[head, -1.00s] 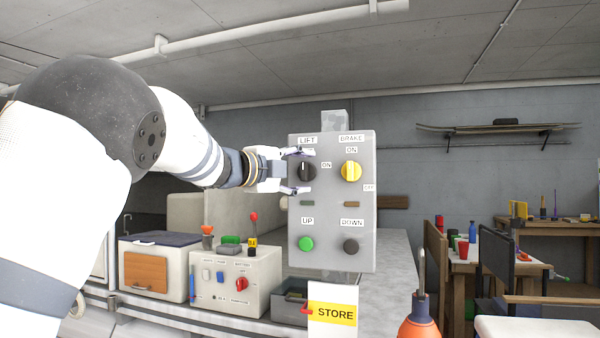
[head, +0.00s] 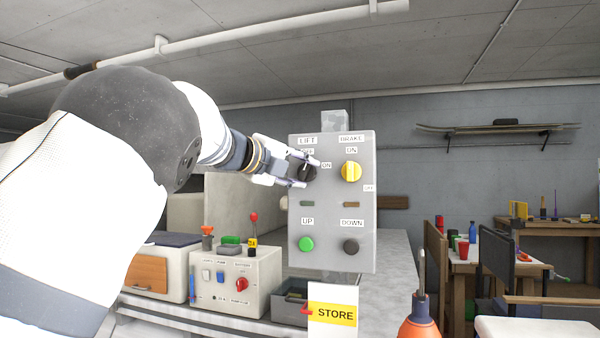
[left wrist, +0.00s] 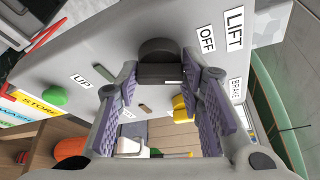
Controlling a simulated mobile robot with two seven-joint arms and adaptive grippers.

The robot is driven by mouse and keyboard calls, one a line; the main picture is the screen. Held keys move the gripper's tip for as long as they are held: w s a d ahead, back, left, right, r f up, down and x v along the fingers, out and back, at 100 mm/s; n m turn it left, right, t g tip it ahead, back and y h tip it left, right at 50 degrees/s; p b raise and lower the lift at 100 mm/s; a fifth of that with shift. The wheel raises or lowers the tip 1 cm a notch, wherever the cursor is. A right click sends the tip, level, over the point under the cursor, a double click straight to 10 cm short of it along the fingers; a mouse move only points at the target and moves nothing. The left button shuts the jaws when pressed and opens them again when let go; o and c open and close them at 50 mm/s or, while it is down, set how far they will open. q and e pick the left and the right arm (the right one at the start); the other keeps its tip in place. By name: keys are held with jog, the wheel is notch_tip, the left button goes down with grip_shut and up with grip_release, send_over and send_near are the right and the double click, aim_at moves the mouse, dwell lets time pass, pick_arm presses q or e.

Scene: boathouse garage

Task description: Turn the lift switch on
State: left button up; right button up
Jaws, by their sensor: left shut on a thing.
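The lift switch is a round black knob (head: 308,173) at the upper left of a grey control panel (head: 328,256), under the LIFT label. An ON label (head: 326,165) is at its right. My left gripper (head: 305,173) comes in from the left and is shut on the knob, its fingers slanted. In the left wrist view the knob (left wrist: 159,48) sits between the two purple-padded fingers (left wrist: 162,85), with the OFF label (left wrist: 207,38) beside it. The fingers partly cover the knob in the head view, and I cannot read its pointer there. My right gripper is not in view.
The yellow brake knob (head: 350,171) is close to the right of the lift knob. Green UP (head: 306,244) and dark DOWN (head: 351,247) buttons are below. A cream switch box (head: 258,283) and a STORE sign (head: 333,313) stand lower down.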

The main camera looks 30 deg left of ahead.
pick_arm(q)
jog(key=m+y, duration=0.1)
jog(key=m, duration=0.1)
jog(key=m+g+y, duration=0.1)
jog(key=m, duration=0.1)
jog(key=shift+d+r+m+g, duration=0.2)
jog(key=shift+m+g, duration=0.1)
jog(key=shift+m, duration=0.1)
jog(key=m+g+y, duration=0.1)
jog(key=m+y, duration=0.2)
jog(key=m, duration=0.1)
jog(key=shift+r+m, duration=0.1)
jog(key=shift+m, duration=0.2)
dwell(0.3)
jog(key=o, duration=1.2)
jog(key=shift+c, duration=0.2)
jog(key=v, duration=0.7)
jog(key=shift+d, duration=0.2)
jog(key=shift+s+r, duration=0.1)
